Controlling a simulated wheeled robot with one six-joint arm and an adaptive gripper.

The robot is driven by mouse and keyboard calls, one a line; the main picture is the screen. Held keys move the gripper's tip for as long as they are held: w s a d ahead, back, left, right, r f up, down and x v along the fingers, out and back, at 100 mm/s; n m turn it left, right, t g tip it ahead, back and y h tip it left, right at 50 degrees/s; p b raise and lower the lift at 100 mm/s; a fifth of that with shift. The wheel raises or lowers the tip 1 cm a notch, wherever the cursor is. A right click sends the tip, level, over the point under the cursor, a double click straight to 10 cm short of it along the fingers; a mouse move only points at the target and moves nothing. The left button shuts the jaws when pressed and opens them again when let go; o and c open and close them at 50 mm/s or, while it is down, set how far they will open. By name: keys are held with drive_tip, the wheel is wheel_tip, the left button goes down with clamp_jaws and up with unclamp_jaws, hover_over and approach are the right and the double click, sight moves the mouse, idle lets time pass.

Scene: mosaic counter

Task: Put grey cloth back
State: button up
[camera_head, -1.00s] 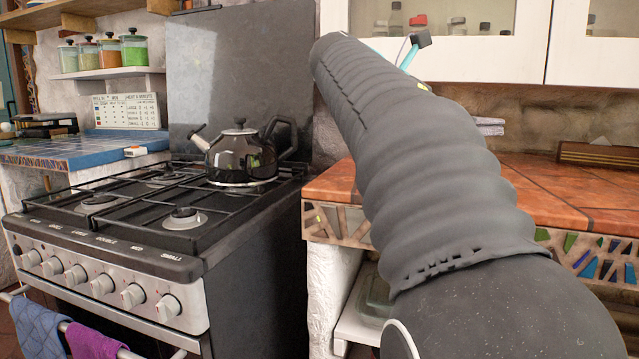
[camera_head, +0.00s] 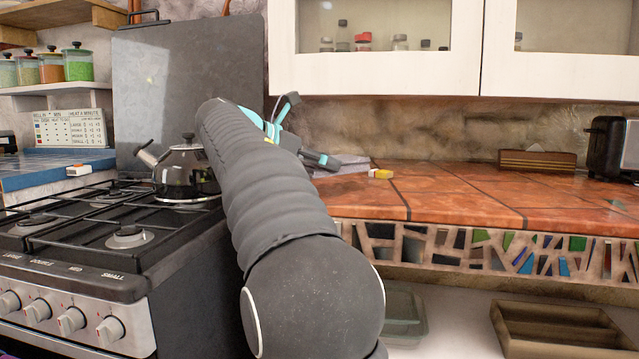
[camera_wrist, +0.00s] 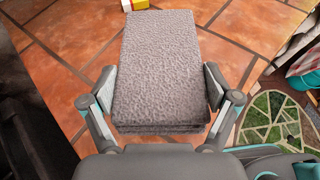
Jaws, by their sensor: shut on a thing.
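The grey cloth (camera_wrist: 163,65) is a folded, textured block that fills the middle of the wrist view. My gripper (camera_wrist: 156,98) is shut on it, one finger against each long side near its close end. In the head view the cloth (camera_head: 350,162) shows only partly, beyond my gripper (camera_head: 318,160), at the left part of the tiled counter (camera_head: 470,190). My arm hides the rest. Whether the cloth touches the tiles or hangs just above them, I cannot tell.
A small yellow and white box (camera_head: 380,174) lies just past the cloth. A black kettle (camera_head: 185,172) stands on the stove at left. A wooden box (camera_head: 537,161) and a toaster (camera_head: 608,148) stand at the back right. The counter's middle is clear.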

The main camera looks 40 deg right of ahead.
drive_tip(key=shift+f+b, duration=0.85)
drive_tip(key=shift+f, duration=1.15)
drive_tip(key=shift+f, duration=0.15)
drive_tip(key=o, duration=0.9)
drive_tip(key=shift+r, duration=0.2)
drive_tip(key=p+v, duration=0.3)
drive_tip(key=v, duration=0.9)
drive_tip(key=shift+f, duration=0.1)
